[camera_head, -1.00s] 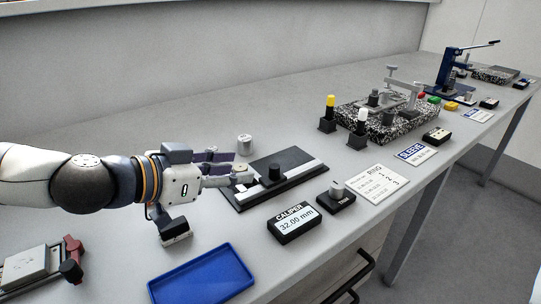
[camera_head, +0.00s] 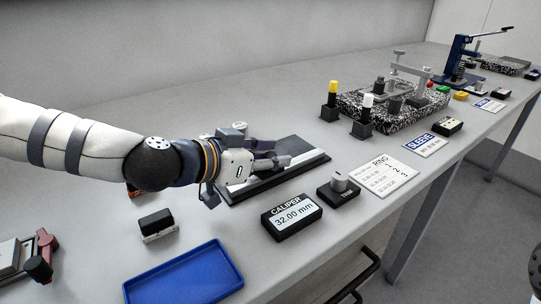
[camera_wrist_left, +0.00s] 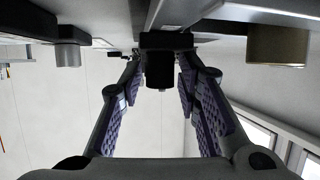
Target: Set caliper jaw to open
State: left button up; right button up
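The caliper (camera_head: 310,160) is a long dark plate with a pale strip, lying flat on the bench. My left gripper (camera_head: 275,160) is over its middle and hides the black sliding jaw knob in the head view. In the left wrist view the black knob (camera_wrist_left: 160,72) stands between the two purple-padded fingers of my left gripper (camera_wrist_left: 160,88). The fingers are spread, with a narrow gap visible on each side of the knob. The caliper display (camera_head: 293,217) reads 32.00 mm.
A trim knob box (camera_head: 338,190) and a ring card (camera_head: 384,174) lie right of the display. A blue tray (camera_head: 184,292) is at the front. A speckled block with posts (camera_head: 395,117) stands farther right. A metal cylinder (camera_wrist_left: 278,46) shows beside the gripper in the wrist view.

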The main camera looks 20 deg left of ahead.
pick_arm(q)
grip_shut()
jog(key=shift+w+d, duration=1.05)
jog(key=shift+w, duration=0.2)
jog(key=shift+o, duration=0.6)
grip_release()
jog(key=o, duration=0.4)
jog(key=shift+d, duration=0.1)
